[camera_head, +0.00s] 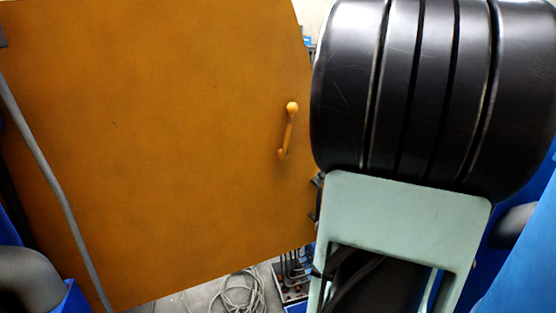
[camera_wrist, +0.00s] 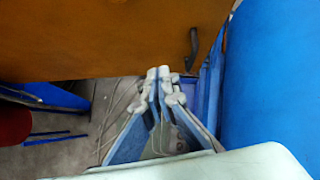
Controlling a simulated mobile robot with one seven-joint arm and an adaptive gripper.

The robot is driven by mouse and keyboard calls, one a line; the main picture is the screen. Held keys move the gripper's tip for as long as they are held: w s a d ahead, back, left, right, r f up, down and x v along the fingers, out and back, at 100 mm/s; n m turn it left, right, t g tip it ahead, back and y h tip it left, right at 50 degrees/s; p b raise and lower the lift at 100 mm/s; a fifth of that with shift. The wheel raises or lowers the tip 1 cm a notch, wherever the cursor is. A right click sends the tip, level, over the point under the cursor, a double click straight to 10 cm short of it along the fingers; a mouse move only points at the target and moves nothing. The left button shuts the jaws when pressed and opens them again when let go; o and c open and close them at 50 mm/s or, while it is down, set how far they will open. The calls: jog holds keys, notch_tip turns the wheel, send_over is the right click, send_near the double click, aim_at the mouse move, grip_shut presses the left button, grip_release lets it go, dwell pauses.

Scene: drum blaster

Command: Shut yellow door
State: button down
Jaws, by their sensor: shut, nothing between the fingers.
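The yellow door (camera_head: 160,140), orange-yellow and flat, fills the left and middle of the head view. It stands open, with floor and cables showing past its lower and right edges. Its handle (camera_head: 288,131), a slim yellow bar, is near the right edge. In the wrist view the door (camera_wrist: 100,40) spans the top, with a dark handle (camera_wrist: 193,48) at its right. My gripper (camera_wrist: 158,73) is shut and empty, its tips overlapping the door's lower edge, below and left of that handle. I cannot tell whether they touch the door. My gripper is not visible in the head view.
A large blue surface (camera_wrist: 275,80) stands close on the right in the wrist view. Coiled cable (camera_head: 237,294) lies on the floor below the door. A grey tube (camera_head: 45,165) runs in front of the door's left side. My arm covers the right of the head view.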

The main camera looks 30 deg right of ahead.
notch_tip(320, 180, up, 2)
jog(key=d+m, duration=0.2)
send_near(303, 173)
notch_tip(303, 173, down, 4)
jog(key=w, duration=0.2)
jog(key=shift+w+f+t+p, duration=0.2)
jog(key=shift+w+t+p, duration=0.1)
jog(key=shift+w+t, duration=0.1)
jog(key=shift+w, duration=0.45)
jog(key=shift+d, duration=0.15)
